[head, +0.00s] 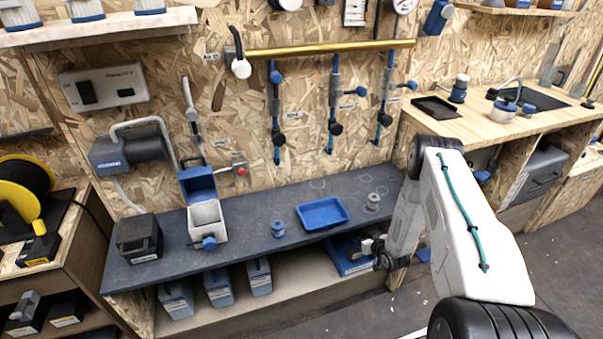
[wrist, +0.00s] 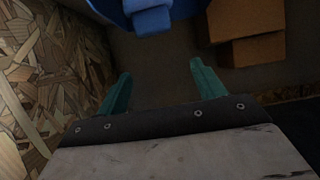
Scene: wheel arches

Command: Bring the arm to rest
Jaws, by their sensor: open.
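My arm reaches down past the right end of the dark workbench (head: 165,262) in the head view, its lower end close to the bench's front edge. In the wrist view my gripper (wrist: 160,84) has its two teal fingers spread wide with nothing between them. A blue object (wrist: 152,14) is beyond the fingers at the top edge, apart from them. An orange-brown block-like object (wrist: 250,30) is at the upper right. The fingertips cannot be made out clearly in the head view.
A blue tray (head: 322,214), a blue-and-white jar (head: 278,229) and a grey part (head: 373,202) stand on the bench. A blue bin (head: 347,258) is below its front edge. Chipboard (wrist: 40,70) is close at left in the wrist view. Open floor (head: 560,270) is at right.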

